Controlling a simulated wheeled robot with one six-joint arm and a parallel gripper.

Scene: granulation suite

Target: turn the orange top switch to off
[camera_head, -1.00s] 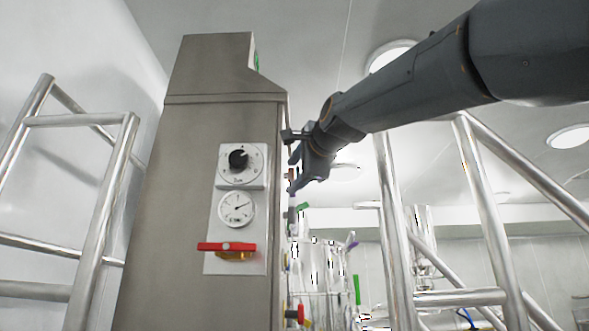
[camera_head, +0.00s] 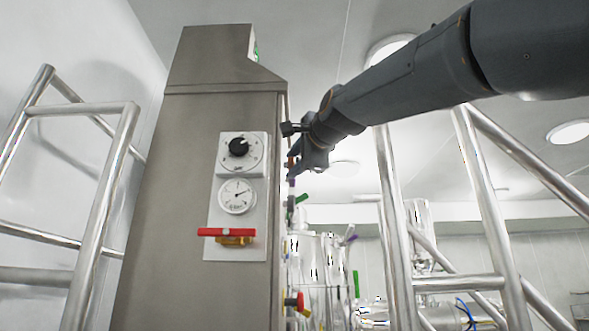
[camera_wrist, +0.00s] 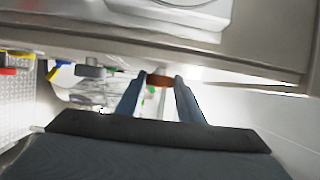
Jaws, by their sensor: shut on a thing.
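In the head view my gripper (camera_head: 297,162) is at the right side face of the steel cabinet (camera_head: 185,190). A small bit of orange (camera_head: 290,162) shows at its fingertips there. The switch's front and its marked position are hidden, so I cannot tell which way it points.
The cabinet's front holds a black dial (camera_head: 238,147), a round gauge (camera_head: 237,196) and a red-handled valve (camera_head: 227,232). A red knob (camera_head: 298,301) sits lower on the side. Steel rails (camera_head: 105,200) stand left, and more rails (camera_head: 490,200) right.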

